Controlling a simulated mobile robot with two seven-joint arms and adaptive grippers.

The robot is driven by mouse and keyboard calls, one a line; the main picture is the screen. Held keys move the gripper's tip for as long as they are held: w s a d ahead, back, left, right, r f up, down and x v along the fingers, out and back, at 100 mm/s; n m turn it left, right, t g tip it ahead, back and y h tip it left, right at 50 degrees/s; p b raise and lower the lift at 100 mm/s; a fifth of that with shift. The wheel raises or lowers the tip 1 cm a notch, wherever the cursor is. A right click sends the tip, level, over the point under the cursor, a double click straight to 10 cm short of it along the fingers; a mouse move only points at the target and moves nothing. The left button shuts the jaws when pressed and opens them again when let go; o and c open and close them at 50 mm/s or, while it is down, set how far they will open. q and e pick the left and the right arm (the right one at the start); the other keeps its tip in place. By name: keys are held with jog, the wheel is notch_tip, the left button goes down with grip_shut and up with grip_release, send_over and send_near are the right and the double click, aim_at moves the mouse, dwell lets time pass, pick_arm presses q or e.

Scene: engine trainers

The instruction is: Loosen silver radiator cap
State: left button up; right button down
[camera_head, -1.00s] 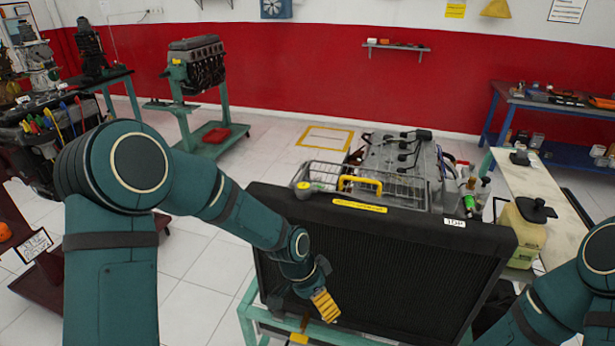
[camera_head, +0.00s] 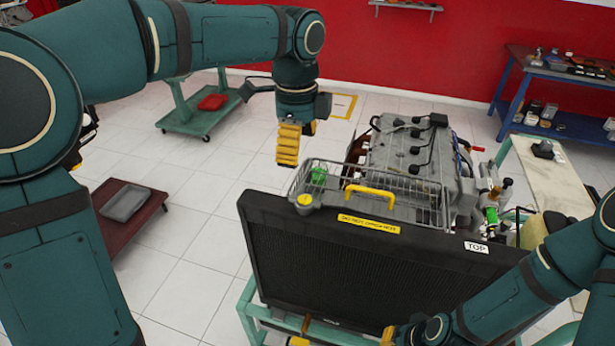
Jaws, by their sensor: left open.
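The radiator (camera_head: 360,262) is a large black panel standing upright in a green frame. The radiator cap (camera_head: 304,202), with a yellow top and a silvery rim, sits at the left end of the radiator's top edge. My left gripper (camera_head: 288,150), with yellow finger pads, points down above the cap and slightly to its left. It is open, empty and apart from the cap. My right gripper (camera_head: 390,336) is low in front of the radiator at the bottom edge, mostly hidden, so its fingers cannot be read.
A wire basket (camera_head: 400,190) and a yellow handle (camera_head: 370,193) lie just right of the cap. The grey engine (camera_head: 405,150) stands behind. A red cart with a grey tray (camera_head: 125,203) stands left. Floor between cart and radiator is clear.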

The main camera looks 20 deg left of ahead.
aim_at(300, 199)
pick_arm(q)
notch_tip(300, 199, down, 14)
jog(key=shift+w+r+b, duration=0.1)
jog(key=shift+r+b, duration=0.05)
jog(key=shift+b, duration=0.4)
jog(key=c, duration=1.3)
